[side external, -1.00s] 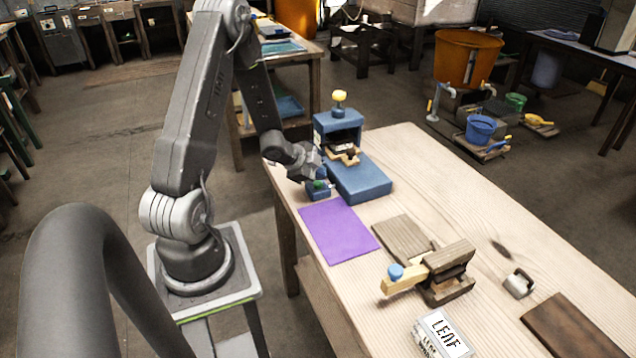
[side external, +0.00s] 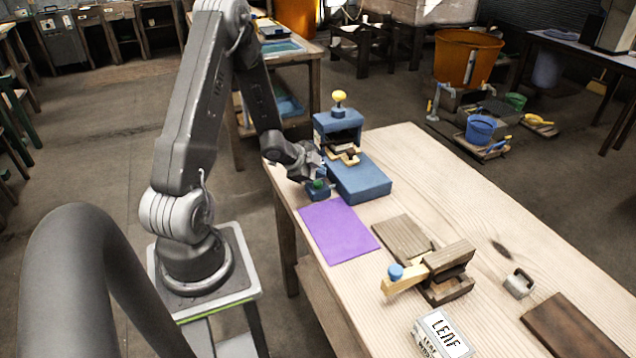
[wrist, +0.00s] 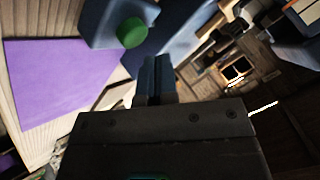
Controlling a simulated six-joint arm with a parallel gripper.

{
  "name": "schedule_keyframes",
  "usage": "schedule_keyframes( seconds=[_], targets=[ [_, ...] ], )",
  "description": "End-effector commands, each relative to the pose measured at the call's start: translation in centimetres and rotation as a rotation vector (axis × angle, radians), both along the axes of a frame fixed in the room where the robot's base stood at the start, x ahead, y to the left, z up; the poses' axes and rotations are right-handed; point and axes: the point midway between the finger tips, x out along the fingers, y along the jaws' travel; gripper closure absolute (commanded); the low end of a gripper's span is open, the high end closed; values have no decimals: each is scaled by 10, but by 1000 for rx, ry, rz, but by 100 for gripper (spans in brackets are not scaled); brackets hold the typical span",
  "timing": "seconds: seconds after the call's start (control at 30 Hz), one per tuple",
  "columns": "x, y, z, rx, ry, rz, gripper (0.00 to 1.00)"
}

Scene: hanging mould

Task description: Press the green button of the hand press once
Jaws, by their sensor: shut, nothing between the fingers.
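The hand press (side external: 360,180) is a blue block machine with a yellow knob on top, at the far left end of the table. Its green button (side external: 318,184) sits on a small blue box (side external: 318,194) beside the press base. In the wrist view the green button (wrist: 131,32) shows above and left of my fingertips, on its blue housing (wrist: 103,15). My gripper (wrist: 155,62) is shut and empty. In the side view my gripper (side external: 321,171) is just over the button box. I cannot tell whether the fingertips touch the button; in the wrist view they look apart.
A purple sheet (side external: 338,231) lies in front of the button box. A brown board (side external: 403,238), a wooden press with a blue knob (side external: 440,275), a LEAF box (side external: 443,335) and a metal cup (side external: 519,284) stand farther along the table.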

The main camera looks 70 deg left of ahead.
Motion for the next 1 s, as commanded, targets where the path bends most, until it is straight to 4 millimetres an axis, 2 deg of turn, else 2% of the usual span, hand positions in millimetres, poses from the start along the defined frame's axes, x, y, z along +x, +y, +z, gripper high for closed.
schedule_keyframes(
  seconds=[0.53,1.0],
  targets=[
    [0,0,0,0,0,0,100],
    [0,0,-9,0,0,0,100]
  ],
)
